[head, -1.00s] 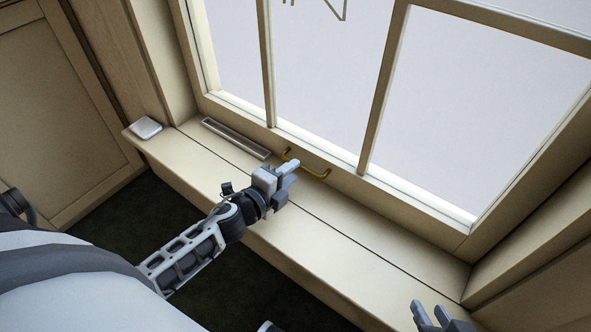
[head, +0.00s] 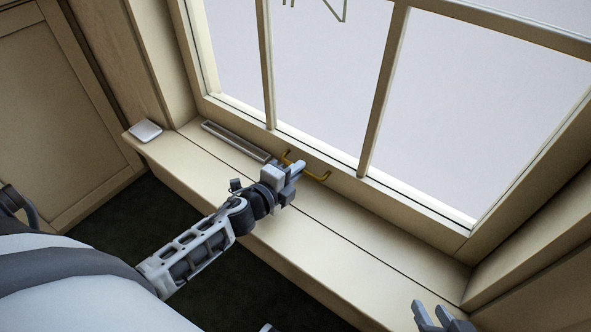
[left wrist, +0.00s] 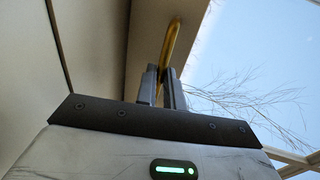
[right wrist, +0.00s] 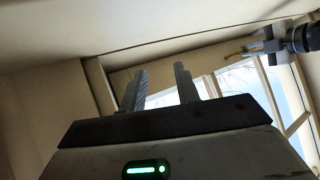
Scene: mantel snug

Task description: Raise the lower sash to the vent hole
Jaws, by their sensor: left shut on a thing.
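The lower sash (head: 385,90) is a cream window frame with vertical bars and pale panes. Its bottom rail sits low, by the sill. A brass bow handle (head: 320,177) is fixed on that rail; it also shows in the left wrist view (left wrist: 172,40). My left gripper (head: 299,166) is shut on the handle, with the bar running up from between its fingertips. My right gripper (head: 430,314) is at the bottom right of the head view, away from the sash. Its fingers stand apart and empty in the right wrist view (right wrist: 162,85). I cannot make out the vent hole.
The wide cream sill (head: 330,240) is mostly clear. A slotted grille (head: 235,140) is set in it, left of the handle. A small white block (head: 145,131) lies at its left end. Panelled woodwork (head: 55,100) stands at the left. Window jambs bound both sides.

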